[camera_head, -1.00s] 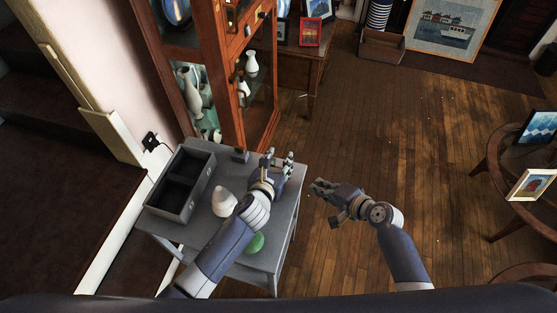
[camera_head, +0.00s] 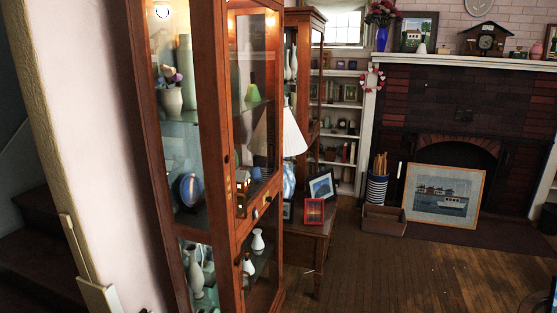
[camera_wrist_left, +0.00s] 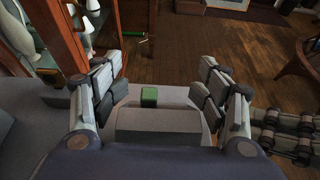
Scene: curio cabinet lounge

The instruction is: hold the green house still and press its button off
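In the left wrist view a small green block-like thing (camera_wrist_left: 149,97) shows just beyond my palm, between the fingers of my left gripper (camera_wrist_left: 163,78). It may be the green house; no button can be made out. My left gripper is open, its two fingers spread wide with a gap on both sides of the green thing. My right gripper (camera_wrist_left: 288,132) shows partly at the lower right of that view; its finger opening is unclear. Neither gripper shows in the head view. A green cone-shaped thing (camera_head: 252,93) stands on a cabinet shelf there.
The grey table (camera_wrist_left: 60,98) lies under the left gripper. The wooden glass cabinet (camera_head: 214,150) stands close by with vases inside. A side table (camera_head: 308,238) with framed pictures stands behind it. Wooden floor (camera_head: 420,275) is clear to the right.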

